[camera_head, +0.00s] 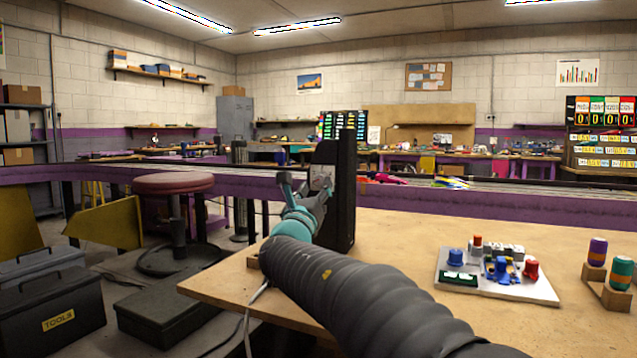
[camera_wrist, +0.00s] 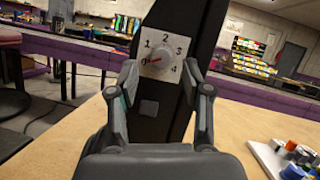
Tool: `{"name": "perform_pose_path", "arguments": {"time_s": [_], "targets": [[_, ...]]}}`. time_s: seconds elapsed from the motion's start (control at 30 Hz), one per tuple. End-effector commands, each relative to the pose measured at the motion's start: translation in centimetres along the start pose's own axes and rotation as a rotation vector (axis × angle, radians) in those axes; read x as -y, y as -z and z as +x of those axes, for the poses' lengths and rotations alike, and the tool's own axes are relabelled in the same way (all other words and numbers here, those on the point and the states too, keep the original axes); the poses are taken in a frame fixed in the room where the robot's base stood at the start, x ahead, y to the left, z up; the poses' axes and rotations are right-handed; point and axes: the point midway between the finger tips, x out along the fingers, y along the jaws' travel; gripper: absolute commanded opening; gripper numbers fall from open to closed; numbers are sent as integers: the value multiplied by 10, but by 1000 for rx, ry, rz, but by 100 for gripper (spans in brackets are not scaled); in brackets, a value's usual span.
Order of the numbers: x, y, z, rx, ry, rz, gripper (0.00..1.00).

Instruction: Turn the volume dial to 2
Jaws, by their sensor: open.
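The volume dial (camera_wrist: 161,61) is a grey round knob on a white plate marked 0 to 4, fixed to a black upright post (camera_head: 341,195). In the wrist view its red mark points left, at about 0; the 2 is at the top of the plate. My gripper (camera_wrist: 160,73) is open, with one finger on each side of the dial in the picture. Whether the fingers touch the knob I cannot tell. In the head view my gripper (camera_head: 302,192) is in front of the post and hides part of the plate.
A grey square button (camera_wrist: 149,108) sits below the plate. A wooden table (camera_head: 430,235) bears a white board (camera_head: 510,290) with coloured knobs and a wooden stand (camera_head: 606,292) with two coloured cylinders at right. A round stool (camera_head: 163,184) stands left. The tabletop between post and board is clear.

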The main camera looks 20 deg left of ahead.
Motion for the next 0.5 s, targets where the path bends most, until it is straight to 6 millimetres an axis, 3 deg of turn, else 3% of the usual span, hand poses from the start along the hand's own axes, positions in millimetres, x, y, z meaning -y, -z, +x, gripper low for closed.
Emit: {"name": "perform_pose_path", "arguments": {"time_s": [0.2, 0.5], "targets": [[1, 0, 23, -1, 1, 1, 49], [2, 1, 28, -1, 2, 0, 49]]}}
